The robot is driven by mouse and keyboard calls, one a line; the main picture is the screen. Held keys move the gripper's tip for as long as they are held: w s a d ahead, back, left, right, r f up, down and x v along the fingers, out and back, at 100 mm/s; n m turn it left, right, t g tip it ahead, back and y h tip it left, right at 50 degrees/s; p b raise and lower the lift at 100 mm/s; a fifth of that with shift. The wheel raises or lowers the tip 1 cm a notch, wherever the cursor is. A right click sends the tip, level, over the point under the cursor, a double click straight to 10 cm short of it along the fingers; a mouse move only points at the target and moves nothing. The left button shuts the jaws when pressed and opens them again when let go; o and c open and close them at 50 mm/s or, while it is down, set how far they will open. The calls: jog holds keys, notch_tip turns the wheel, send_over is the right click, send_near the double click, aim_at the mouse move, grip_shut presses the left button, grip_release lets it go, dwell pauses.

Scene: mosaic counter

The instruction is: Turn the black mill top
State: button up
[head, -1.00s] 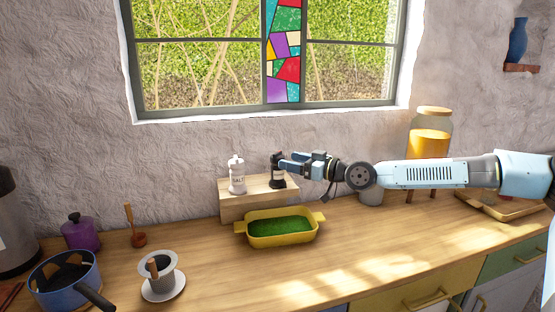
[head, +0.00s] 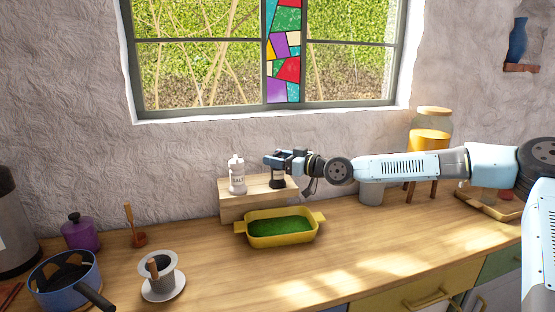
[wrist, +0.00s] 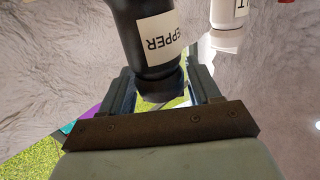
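The black mill (head: 278,181), labelled PEPPER, stands upright on a small wooden block (head: 245,208) on the counter. In the wrist view the black mill (wrist: 148,45) shows upside down, with its top between my two fingers. My gripper (head: 274,158) is level with the mill's top, reaching in from the right. In the wrist view my gripper (wrist: 163,88) is open around the top, with narrow gaps seeming to show beside it. The head view hides most of the mill's top behind the fingers.
A white salt shaker (head: 237,176) stands close left of the mill on the same block. A yellow dish (head: 280,240) with green contents sits in front. A glass jar (head: 430,140) is behind my arm. Bare counter lies at the front middle.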

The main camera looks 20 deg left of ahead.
jog(key=c, duration=0.7)
jog(key=shift+s+a+f+m+t+h, duration=0.2)
jog(key=shift+m+t+h, duration=0.1)
jog(key=shift+m+t, duration=0.3)
jog(key=shift+d+m+t+h, duration=0.1)
jog(key=shift+m+t+h, duration=1.1)
jog(key=shift+t, duration=0.8)
jog(key=shift+w+d+m+t, duration=0.1)
jog(key=shift+w+m+t, duration=0.1)
jog(key=shift+m+t, duration=0.2)
jog(key=shift+c, duration=0.3)
jog(key=shift+r, duration=0.15)
jog(key=o, duration=1)
